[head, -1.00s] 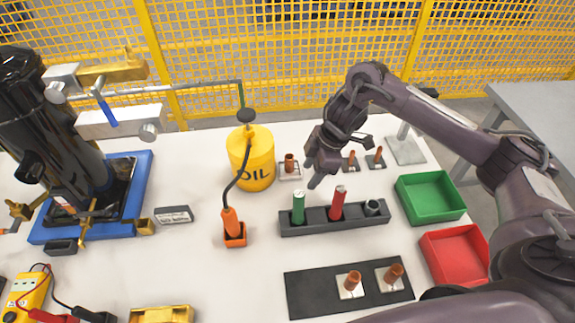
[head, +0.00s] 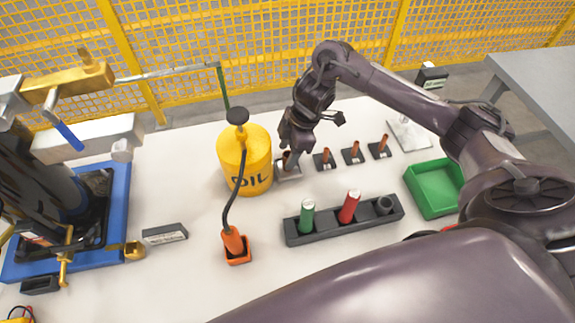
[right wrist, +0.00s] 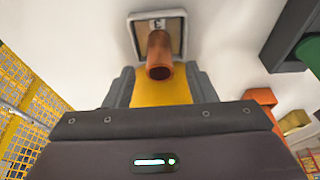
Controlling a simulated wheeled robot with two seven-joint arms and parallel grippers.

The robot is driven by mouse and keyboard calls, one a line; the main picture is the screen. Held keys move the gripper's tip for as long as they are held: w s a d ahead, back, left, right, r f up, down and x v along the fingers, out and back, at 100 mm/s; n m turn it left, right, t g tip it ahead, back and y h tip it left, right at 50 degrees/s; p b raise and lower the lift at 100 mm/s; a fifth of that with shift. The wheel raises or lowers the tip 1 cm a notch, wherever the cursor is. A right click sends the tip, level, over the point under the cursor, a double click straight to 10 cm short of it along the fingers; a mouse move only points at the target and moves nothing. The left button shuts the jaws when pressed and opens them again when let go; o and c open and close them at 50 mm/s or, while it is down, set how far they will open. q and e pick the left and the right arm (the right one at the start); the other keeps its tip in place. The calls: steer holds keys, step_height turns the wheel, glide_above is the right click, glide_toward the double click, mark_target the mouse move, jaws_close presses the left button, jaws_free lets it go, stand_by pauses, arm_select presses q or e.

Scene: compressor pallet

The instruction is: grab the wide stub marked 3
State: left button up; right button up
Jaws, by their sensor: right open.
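The wide copper stub marked 3 stands upright on a small pale-rimmed square plate (head: 289,176), just right of the yellow oil can (head: 245,160). In the head view my right gripper partly hides it. In the right wrist view the stub (right wrist: 159,55) shows as an open tube, with the 3 on the plate behind it. My right gripper (head: 290,157) is open and points down at the stub. In the wrist view its fingers (right wrist: 163,82) are spread to either side below the stub's rim, with no visible grip on it. My left gripper is not in view.
Several thinner copper stubs (head: 353,151) stand in a row to the right. A dark rack (head: 330,231) holds a green (head: 307,217) and a red cylinder (head: 349,207) nearer me. A green bin (head: 436,190) is at the right. An orange hose nozzle (head: 234,242) stands left of the rack.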

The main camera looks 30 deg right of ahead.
mark_target(284, 164)
steer(key=x, duration=0.3)
steer(key=shift+s+d, duration=0.1)
steer(key=shift+d, duration=0.1)
steer(key=shift+a+f, duration=0.1)
steer(key=shift+f, duration=0.15)
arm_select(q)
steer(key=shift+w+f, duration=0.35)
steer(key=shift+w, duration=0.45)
arm_select(e)
jaws_close()
